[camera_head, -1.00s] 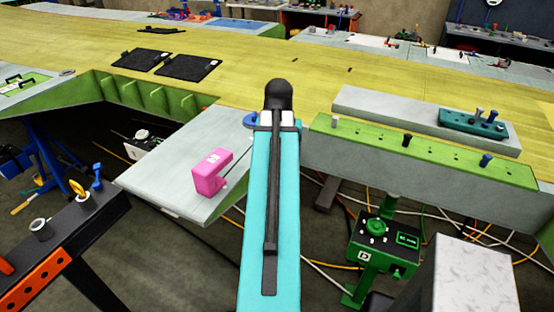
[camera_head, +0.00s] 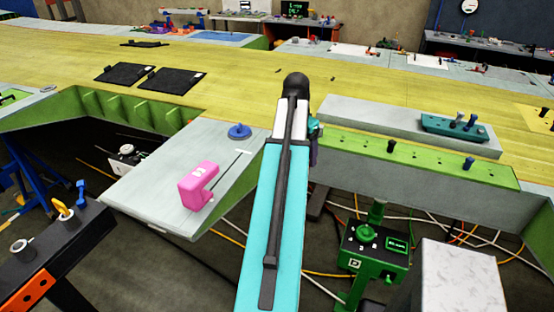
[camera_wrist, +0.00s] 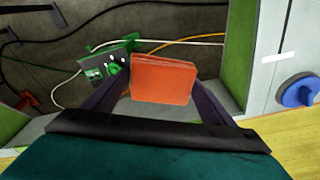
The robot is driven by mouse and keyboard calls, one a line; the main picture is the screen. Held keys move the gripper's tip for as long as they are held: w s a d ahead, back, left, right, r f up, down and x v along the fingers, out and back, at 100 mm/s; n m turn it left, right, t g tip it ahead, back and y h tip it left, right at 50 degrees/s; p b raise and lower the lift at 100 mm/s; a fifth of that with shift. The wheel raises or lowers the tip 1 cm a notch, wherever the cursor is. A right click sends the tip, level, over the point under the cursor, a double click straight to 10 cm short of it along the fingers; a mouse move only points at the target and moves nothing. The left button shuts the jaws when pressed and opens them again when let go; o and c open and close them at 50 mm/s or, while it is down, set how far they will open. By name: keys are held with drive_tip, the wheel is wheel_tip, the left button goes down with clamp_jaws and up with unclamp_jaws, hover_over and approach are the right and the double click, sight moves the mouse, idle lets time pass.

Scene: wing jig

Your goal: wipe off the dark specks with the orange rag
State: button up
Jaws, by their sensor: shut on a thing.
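The orange rag (camera_wrist: 163,79) is a folded, block-like pad between the two dark fingers of my gripper (camera_wrist: 165,92) in the wrist view. My gripper is shut on it and holds it over the gap beside the wing, with floor and cables visible below. In the head view my teal arm hides most of the gripper and the rag. A few small dark specks (camera_head: 333,78) show on the yellow-green wing skin (camera_head: 390,95) beyond the arm; they are too small to see clearly.
A pink clamp-like block (camera_head: 196,186) and a blue knob (camera_head: 239,131) sit on the grey panel at left. Black mats (camera_head: 171,80) lie on the wing. A green rail (camera_head: 430,162) with pegs and a teal block (camera_head: 455,127) stand at right. A green pedestal (camera_head: 375,250) stands below.

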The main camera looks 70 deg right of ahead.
drive_tip(key=s+d+r+m, duration=0.1)
drive_tip(key=s+d+m, duration=0.3)
drive_tip(key=s, duration=0.1)
drive_tip(key=shift+s+d+m+g, duration=0.25)
drive_tip(key=shift+d+m+g, duration=0.1)
drive_tip(key=shift+m+g, duration=0.05)
drive_tip(key=shift+s, duration=0.1)
